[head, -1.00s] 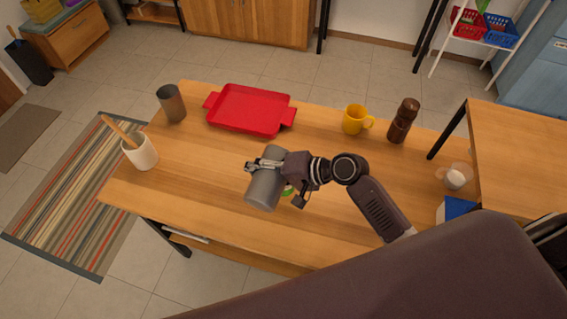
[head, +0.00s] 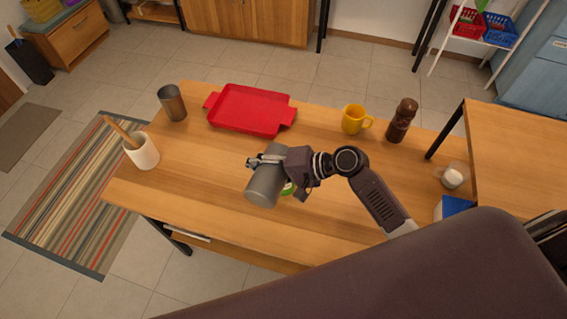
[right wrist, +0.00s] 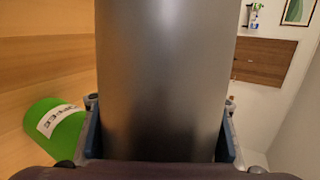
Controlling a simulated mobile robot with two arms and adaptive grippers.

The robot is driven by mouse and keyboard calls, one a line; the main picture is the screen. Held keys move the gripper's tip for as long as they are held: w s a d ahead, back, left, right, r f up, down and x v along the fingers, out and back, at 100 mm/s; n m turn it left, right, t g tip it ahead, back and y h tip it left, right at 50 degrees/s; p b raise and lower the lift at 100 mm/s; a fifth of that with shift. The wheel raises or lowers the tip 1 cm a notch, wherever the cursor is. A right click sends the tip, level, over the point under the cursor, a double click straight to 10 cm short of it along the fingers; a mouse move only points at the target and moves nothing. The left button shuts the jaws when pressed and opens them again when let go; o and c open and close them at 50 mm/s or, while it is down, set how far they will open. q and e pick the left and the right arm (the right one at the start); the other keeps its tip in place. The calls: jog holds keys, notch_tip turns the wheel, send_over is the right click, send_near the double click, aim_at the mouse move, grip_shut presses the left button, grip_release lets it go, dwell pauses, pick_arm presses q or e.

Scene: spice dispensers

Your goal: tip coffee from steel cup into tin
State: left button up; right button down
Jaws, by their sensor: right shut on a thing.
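My right gripper (head: 266,160) is shut on a grey steel cup (head: 264,187) and holds it over the middle of the table. The cup looks tilted in the head view, and whether anything is in it cannot be seen. In the right wrist view the cup (right wrist: 163,80) fills the middle between the two fingers. A green tin (right wrist: 58,127) with a white label lies to the left in that view. In the head view only a bit of the green tin (head: 288,189) shows, behind the cup and gripper. My left gripper is not in view.
On the wooden table (head: 200,190) are a red tray (head: 210,102), another metal cup (head: 172,103), a white crock (head: 142,152) with a wooden tool, a yellow mug (head: 352,120) and a brown grinder (head: 402,120). A blue object (head: 450,209) is at the right. The table's front left is clear.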

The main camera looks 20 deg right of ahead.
jog(key=shift+d+r+m+g+y+p, duration=0.1)
jog(key=shift+r+m+g+y+p, duration=0.2)
jog(key=shift+r+m+p, duration=0.15)
dwell(0.5)
jog(key=shift+w+d+r+m+g+y+p, duration=0.1)
jog(key=shift+w+r+m+g+y+p, duration=0.2)
jog(key=shift+r+m+y+p, duration=0.15)
dwell(0.8)
jog(key=shift+w+d+r+m+y, duration=0.2)
jog(key=shift+r+m+y, duration=0.15)
jog(key=shift+r+m, duration=0.3)
dwell(1.1)
jog(key=shift+w+d+r+m+g+y, duration=0.25)
jog(key=shift+m+g+y, duration=0.15)
jog(key=shift+m+g, duration=0.15)
dwell(0.7)
jog(key=shift+s+a+f+n+t+h, duration=0.55)
jog(key=shift+f+n+h, duration=0.2)
jog(key=shift+n, duration=0.25)
